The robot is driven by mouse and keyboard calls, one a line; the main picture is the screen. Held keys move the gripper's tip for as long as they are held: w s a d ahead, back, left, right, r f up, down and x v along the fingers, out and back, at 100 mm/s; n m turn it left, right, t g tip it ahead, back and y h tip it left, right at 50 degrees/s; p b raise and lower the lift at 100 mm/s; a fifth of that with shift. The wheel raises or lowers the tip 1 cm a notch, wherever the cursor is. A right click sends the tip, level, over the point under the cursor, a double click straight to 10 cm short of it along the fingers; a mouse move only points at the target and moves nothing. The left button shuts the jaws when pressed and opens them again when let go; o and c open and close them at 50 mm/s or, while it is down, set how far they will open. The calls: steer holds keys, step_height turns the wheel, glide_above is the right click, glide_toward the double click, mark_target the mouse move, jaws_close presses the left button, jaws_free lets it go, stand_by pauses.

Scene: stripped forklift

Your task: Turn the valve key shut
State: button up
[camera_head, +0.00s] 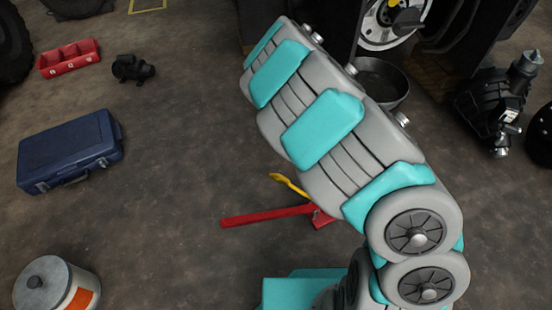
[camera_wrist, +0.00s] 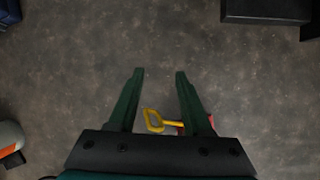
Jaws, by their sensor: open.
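A yellow piece with a loop handle, which looks like the valve key, shows in the wrist view (camera_wrist: 153,121) and, partly hidden by my arm, in the head view (camera_head: 287,184). A red bar (camera_head: 265,215) lies on the floor beside it, and a bit of red (camera_wrist: 181,128) shows at its right end in the wrist view. My gripper (camera_wrist: 160,72) has two dark green fingers, spread apart with nothing held. The yellow loop appears between the finger bases, below the tips in the picture. I cannot tell its depth from the fingers. The gripper is not seen in the head view.
A blue case (camera_head: 72,152), a red tray (camera_head: 68,59) and a white can with an orange label (camera_head: 56,287) stand on the floor at left. A grey bowl (camera_head: 381,82) and dark machinery (camera_head: 500,105) are at right. The floor at left centre is clear.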

mark_target(276, 175)
steer(key=s+f+n+g, duration=0.2)
steer(key=s+f, duration=0.2)
steer(key=s+f+n+g, duration=0.1)
steer(key=s+f+g, duration=0.1)
steer(key=s+f, duration=0.2)
steer(key=s+f+n+g+h, duration=0.1)
steer(key=s+f+n, duration=0.1)
steer(key=s+f, duration=0.2)
steer(key=shift+s+a+f+n+g, duration=0.15)
steer(key=shift+s+f+n+g, duration=0.15)
steer(key=shift+f+g, duration=0.1)
steer(key=shift+s+a+f+b, duration=0.1)
steer(key=shift+a+f+b, duration=0.15)
steer(key=shift+f, duration=1.6)
steer(key=shift+s+a+f+b, duration=0.1)
steer(key=shift+f+b, duration=0.1)
steer(key=shift+f, duration=1.6)
jaws_close()
